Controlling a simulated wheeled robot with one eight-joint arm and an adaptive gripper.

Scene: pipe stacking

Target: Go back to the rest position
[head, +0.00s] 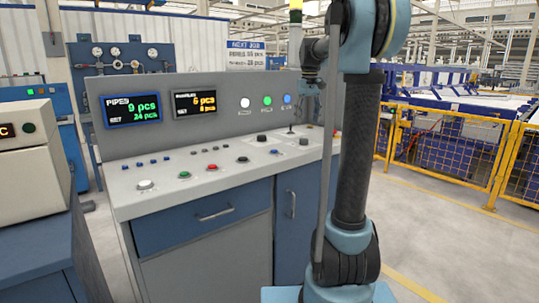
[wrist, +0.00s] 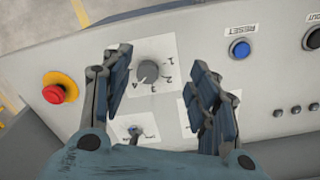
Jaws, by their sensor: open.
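My gripper (wrist: 160,64) is open and empty in the wrist view, its two dark-padded fingers spread either side of a grey rotary knob (wrist: 151,74) with numbers around it. I cannot tell how far the fingertips are from the panel. In the head view my gripper (head: 311,92) hangs over the right end of the control console (head: 225,168), partly hidden by my arm. A small toggle switch (wrist: 134,131) shows between the fingers, lower in the wrist view.
A red emergency stop (wrist: 58,92) on a yellow base and a blue reset button (wrist: 240,48) flank the gripper. The pipes display (head: 132,109) reads 9 pcs. A beige box (head: 35,160) stands left. Yellow fencing (head: 480,160) stands right, with clear floor before it.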

